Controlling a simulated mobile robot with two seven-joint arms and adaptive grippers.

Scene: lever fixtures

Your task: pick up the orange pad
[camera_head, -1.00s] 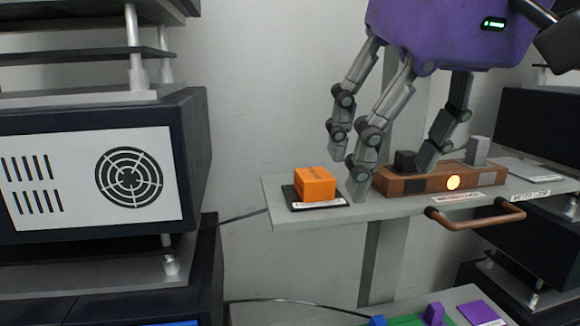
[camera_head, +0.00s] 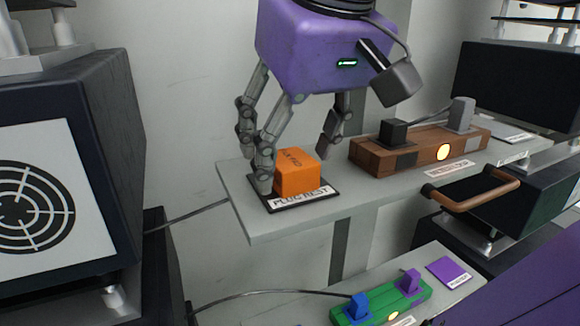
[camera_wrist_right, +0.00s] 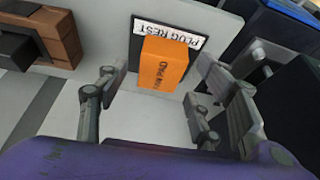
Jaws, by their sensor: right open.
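The orange pad (camera_head: 299,173) is a small orange block with dark lettering. It sits on a dark plate labelled "PLUG REST" (camera_head: 306,199) at the left end of the grey shelf. It also shows in the right wrist view (camera_wrist_right: 163,63), between my fingers and a little beyond their tips. My right gripper (camera_head: 290,165), purple with grey jointed fingers, is open above and around the pad. Fingers stand on its left and behind it on the right in the head view. No clear contact shows. My left gripper is not in view.
A wooden block (camera_head: 378,158) with dark and grey plugs and a lit button stands right of the pad. A green block (camera_head: 385,303) lies lower down. A dark cabinet (camera_head: 70,180) stands at left.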

